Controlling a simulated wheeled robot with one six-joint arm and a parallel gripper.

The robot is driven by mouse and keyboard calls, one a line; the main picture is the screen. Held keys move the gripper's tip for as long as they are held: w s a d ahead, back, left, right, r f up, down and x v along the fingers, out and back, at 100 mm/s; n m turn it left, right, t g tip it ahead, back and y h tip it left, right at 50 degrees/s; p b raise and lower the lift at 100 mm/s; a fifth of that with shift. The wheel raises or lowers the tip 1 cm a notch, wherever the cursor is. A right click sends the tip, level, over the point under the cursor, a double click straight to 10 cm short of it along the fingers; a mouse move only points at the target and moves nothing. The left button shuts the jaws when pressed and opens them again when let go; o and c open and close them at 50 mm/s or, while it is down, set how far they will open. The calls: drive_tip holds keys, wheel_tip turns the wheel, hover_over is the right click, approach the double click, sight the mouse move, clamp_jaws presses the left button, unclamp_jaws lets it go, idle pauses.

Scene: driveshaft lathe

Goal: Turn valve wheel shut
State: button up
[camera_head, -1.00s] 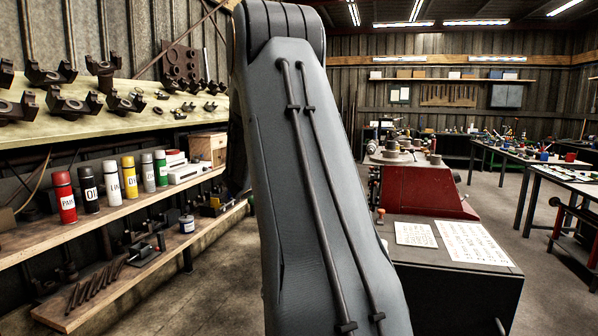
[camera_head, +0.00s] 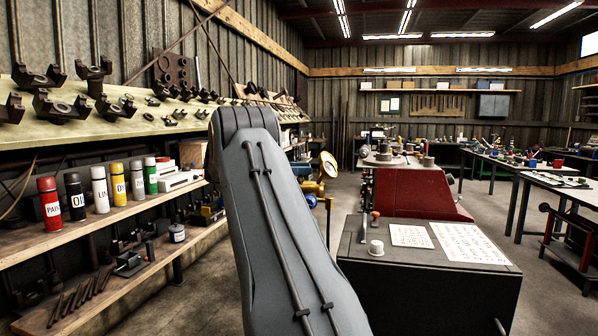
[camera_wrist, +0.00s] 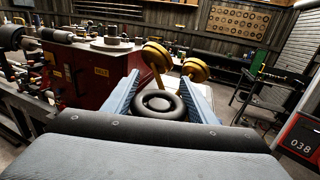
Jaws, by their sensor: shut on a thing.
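In the wrist view, a black round wheel (camera_wrist: 158,118) with a thick rim and a hub sits between the two blue fingers of my gripper (camera_wrist: 159,88). It appears to be the valve wheel. The fingers stand at its left and right sides and are shut on it. Two yellow round parts (camera_wrist: 195,69) on stems stand just beyond it. Yellow parts (camera_head: 328,164) also show in the head view, to the right of my arm. My arm hides most of that area there, and the black wheel cannot be made out.
A dark cabinet (camera_head: 430,275) with papers and a white knob-like piece stands right of my arm. A red machine (camera_head: 415,192) is behind it. A shelf (camera_head: 120,228) with several spray cans (camera_head: 50,203) runs along the left wall. Worktables stand at the right.

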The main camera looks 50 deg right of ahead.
drive_tip(key=shift+s+a+m+g+y, duration=0.1)
drive_tip(key=shift+a+m+g+y, duration=0.05)
drive_tip(key=shift+m+g+y, duration=0.4)
drive_tip(key=o, duration=1.1)
drive_tip(key=shift+s, duration=0.1)
drive_tip(key=shift+c, duration=0.2)
